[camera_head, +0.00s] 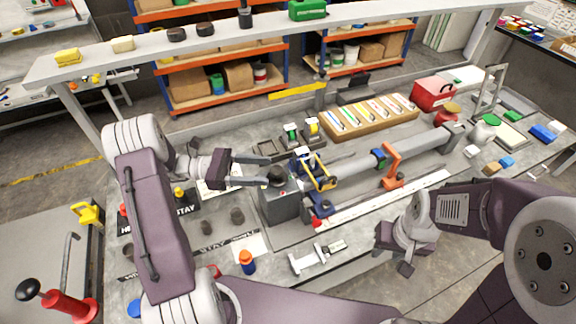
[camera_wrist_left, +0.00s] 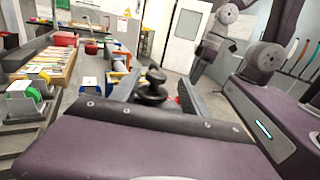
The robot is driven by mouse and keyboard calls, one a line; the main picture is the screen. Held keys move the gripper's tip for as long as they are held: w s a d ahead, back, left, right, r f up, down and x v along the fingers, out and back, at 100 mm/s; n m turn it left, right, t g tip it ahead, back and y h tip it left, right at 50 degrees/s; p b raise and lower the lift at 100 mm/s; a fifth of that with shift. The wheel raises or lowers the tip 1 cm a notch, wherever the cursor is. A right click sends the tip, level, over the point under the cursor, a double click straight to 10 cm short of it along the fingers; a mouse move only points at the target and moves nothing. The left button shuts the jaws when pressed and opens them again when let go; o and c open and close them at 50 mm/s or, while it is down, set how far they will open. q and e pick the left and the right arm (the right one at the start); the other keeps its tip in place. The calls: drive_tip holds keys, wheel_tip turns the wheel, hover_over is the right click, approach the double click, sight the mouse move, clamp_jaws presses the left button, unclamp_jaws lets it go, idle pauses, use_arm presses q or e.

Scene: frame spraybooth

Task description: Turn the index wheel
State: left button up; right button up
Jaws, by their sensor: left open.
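The index wheel, seemingly the dark round knob (camera_head: 278,175), sits on top of a grey box-like head (camera_head: 284,203) at the left end of a long grey tube. My left gripper (camera_head: 266,171) is open, reaching in from the left with its fingertips at the knob. In the left wrist view the knob (camera_wrist_left: 152,90) shows between the two spread fingers (camera_wrist_left: 155,92). Whether a finger touches it I cannot tell. My right gripper (camera_head: 402,254) hangs low at the right, apart from the workpiece; its opening is unclear.
The tube (camera_head: 405,147) carries blue and orange clamps (camera_head: 391,168). A wooden tray of tools (camera_head: 370,115) and a red box (camera_head: 433,92) stand behind. An orange-capped blue bottle (camera_head: 247,262) and a metal caliper-like tool (camera_head: 318,256) are in front. A shelf (camera_head: 215,43) spans above.

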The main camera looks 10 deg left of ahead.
sight(283, 172)
use_arm(q)
drive_tip(key=shift+s+d+r, duration=0.15)
drive_tip(key=shift+d, duration=0.4)
drive_tip(key=shift+s+d+r, duration=0.1)
drive_tip(key=shift+d+r, duration=0.05)
drive_tip(key=shift+d, duration=0.35)
drive_tip(key=w+d, duration=0.1)
drive_tip(key=d+p, duration=0.1)
drive_tip(key=d, duration=0.1)
drive_tip(key=w+d+f, duration=0.1)
drive_tip(key=shift+w+d+p, duration=0.3)
drive_tip(key=shift+d, duration=0.4)
drive_tip(key=shift+s+d+r, duration=0.1)
drive_tip(key=shift+s, duration=0.4)
drive_tip(key=shift+w, duration=0.25)
drive_tip(key=c, duration=0.9)
clamp_jaws()
use_arm(e)
drive_tip(key=shift+w+r, duration=0.25)
drive_tip(key=shift+r, duration=0.7)
